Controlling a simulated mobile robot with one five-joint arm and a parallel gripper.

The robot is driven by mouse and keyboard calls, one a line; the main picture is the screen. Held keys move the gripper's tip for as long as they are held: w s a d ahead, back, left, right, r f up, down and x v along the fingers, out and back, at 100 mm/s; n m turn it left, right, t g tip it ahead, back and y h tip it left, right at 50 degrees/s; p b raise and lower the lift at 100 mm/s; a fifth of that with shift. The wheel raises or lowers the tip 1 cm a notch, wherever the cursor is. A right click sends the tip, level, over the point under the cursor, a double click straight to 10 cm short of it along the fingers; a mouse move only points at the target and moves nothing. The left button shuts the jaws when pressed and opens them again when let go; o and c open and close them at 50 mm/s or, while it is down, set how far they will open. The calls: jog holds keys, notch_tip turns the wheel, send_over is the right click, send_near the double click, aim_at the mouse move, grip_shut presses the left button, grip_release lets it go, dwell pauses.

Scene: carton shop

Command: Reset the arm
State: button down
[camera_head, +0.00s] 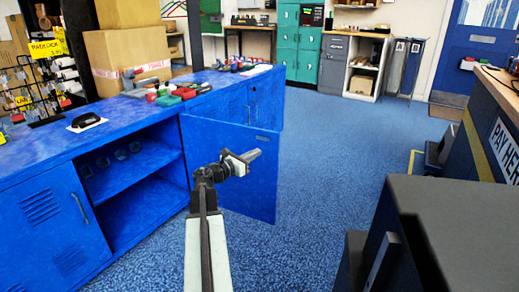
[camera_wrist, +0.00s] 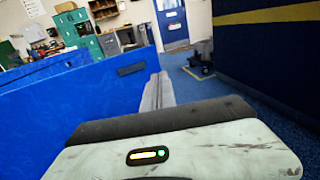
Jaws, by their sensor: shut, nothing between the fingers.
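My gripper (camera_head: 255,155) is at the end of my raised arm in the head view, in front of the open blue cabinet door (camera_head: 242,185). Its fingers point up and to the right and are together, with nothing between them. In the wrist view the closed fingers (camera_wrist: 158,92) extend forward past the dark and pale gripper body. The blue door (camera_wrist: 90,105) fills the left of the wrist view, close beside the fingers; I cannot tell whether they touch it.
The blue cabinet (camera_head: 40,215) stands at left, one compartment open with several small round items on a shelf. Its top holds boxes and tools. A dark counter (camera_head: 470,220) stands at right. Teal lockers (camera_head: 299,42) are at the back.

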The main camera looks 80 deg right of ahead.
jog(key=w+a, duration=0.1)
jog(key=a, duration=0.6)
jog(key=shift+w, duration=0.3)
